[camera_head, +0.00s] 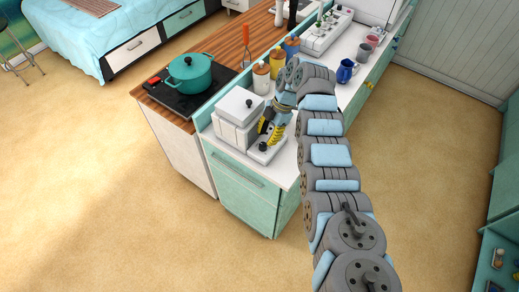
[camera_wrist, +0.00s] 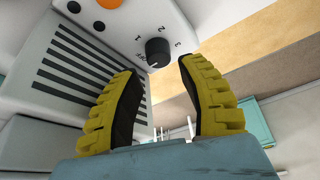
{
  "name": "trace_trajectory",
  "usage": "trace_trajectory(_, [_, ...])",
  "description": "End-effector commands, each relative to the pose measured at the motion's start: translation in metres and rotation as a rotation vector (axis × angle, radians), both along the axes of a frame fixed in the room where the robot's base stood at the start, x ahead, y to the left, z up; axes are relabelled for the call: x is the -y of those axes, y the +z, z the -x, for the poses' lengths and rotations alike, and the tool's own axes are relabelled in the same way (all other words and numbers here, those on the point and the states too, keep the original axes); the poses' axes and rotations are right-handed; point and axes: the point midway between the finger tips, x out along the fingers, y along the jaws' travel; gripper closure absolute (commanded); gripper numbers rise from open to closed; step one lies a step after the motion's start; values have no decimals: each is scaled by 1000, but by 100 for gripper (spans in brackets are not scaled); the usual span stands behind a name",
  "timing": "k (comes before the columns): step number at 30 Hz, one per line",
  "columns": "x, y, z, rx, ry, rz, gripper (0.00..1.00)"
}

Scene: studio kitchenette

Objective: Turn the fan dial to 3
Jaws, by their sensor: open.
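The fan dial (camera_wrist: 158,52) is a small black round knob on a white panel in the wrist view, with the marks 1, 2 and 3 around it. A small pale mark shows near its lower left edge; I cannot read the setting surely. My gripper (camera_wrist: 158,72) is open, its yellow and black fingers to the left and right of the dial. Both fingertips appear apart from the dial.
Nearby stand yellow and blue canisters (camera_head: 277,60), a blue jug (camera_head: 346,71) and a teal pot (camera_head: 190,73) on a black hob. The floor in front of the counter is clear.

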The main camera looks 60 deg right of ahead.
Motion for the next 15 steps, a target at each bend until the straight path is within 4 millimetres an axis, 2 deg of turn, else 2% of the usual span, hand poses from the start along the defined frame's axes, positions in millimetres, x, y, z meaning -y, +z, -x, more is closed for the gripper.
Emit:
trace_trajectory(6, [0,-28,-1,0,-7,1,59])
trace_trajectory(15, [-1,-43,-3,-1,-9,1,59])
